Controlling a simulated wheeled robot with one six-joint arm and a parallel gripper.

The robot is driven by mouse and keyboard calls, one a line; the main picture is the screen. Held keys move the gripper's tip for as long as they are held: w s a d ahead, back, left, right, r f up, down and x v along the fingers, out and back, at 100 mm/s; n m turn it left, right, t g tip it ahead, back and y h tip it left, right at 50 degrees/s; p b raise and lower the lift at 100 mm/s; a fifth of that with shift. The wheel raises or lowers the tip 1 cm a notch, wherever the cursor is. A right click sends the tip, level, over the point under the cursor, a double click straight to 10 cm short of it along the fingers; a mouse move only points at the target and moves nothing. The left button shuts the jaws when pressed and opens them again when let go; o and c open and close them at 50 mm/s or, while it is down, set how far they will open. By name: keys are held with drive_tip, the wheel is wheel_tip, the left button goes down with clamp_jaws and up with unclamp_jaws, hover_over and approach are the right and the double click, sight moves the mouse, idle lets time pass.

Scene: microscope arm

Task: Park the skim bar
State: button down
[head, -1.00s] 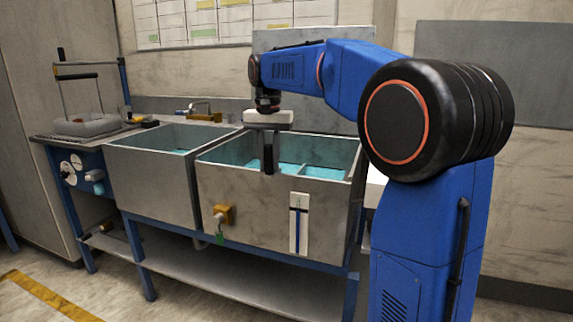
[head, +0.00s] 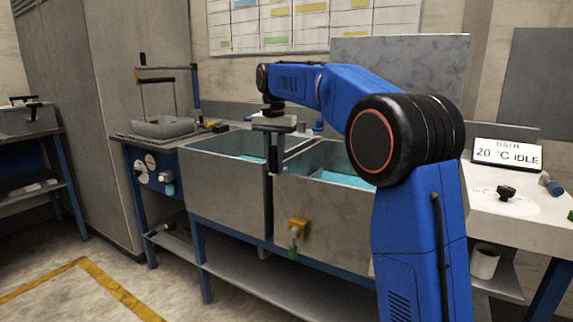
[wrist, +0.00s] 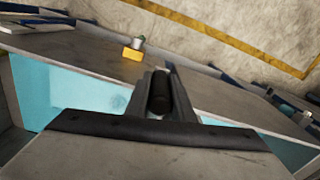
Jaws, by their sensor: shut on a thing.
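My gripper (head: 272,160) points down near the walls between the two grey basins in the head view. In the wrist view my gripper (wrist: 160,90) is shut on a short black cylindrical grip (wrist: 160,93). I take this to be part of the skim bar, but its shape below the fingers is hidden. The left basin (head: 228,190) and the right basin (head: 325,215) hold blue liquid. I cannot make out a parking place for the bar.
An orange valve block (head: 297,228) sticks out from the right basin's front. A bench with a tray (head: 163,128) and a tall frame stands left. A bath display (head: 507,152) stands on the right counter (head: 520,222). The floor at front left is clear.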

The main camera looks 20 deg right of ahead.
drive_tip(key=shift+w+a, duration=0.25)
drive_tip(key=shift+w, duration=0.1)
drive_tip(key=shift+r, duration=0.1)
drive_tip(key=c, duration=1.5)
unclamp_jaws()
drive_tip(key=shift+w+a, duration=0.1)
drive_tip(key=shift+a, duration=0.05)
drive_tip(key=shift+c, duration=0.2)
